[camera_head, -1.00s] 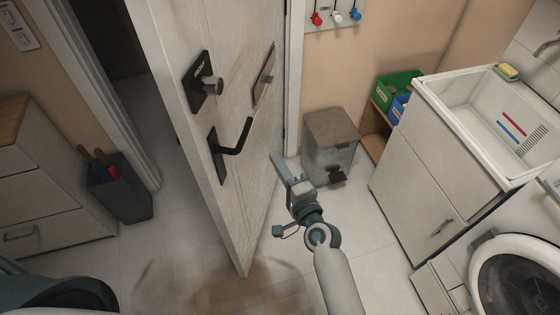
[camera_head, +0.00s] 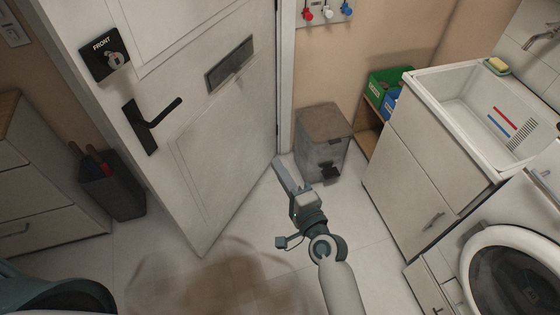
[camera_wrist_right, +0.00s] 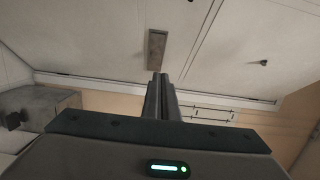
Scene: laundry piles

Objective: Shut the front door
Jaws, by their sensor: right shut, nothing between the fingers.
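The front door (camera_head: 195,120) is a white panelled door standing ajar, its lower free corner swung out over the floor. It carries a black lever handle (camera_head: 151,122), a lock plate marked FRONT (camera_head: 104,55) and a mail slot plate (camera_head: 230,64). My right gripper (camera_head: 280,164) is shut and empty, to the right of the door's lower part; I cannot tell whether it touches the door. In the right wrist view the shut fingers (camera_wrist_right: 161,80) point toward the door (camera_wrist_right: 110,40) and its slot plate (camera_wrist_right: 157,48). My left gripper is not in view.
A grey bin (camera_head: 323,140) stands right of the door. A sink cabinet (camera_head: 425,165) and a washing machine (camera_head: 510,265) line the right side. A dark umbrella holder (camera_head: 112,188) and a drawer unit (camera_head: 40,190) stand at the left. Light floor (camera_head: 370,245) is clear between.

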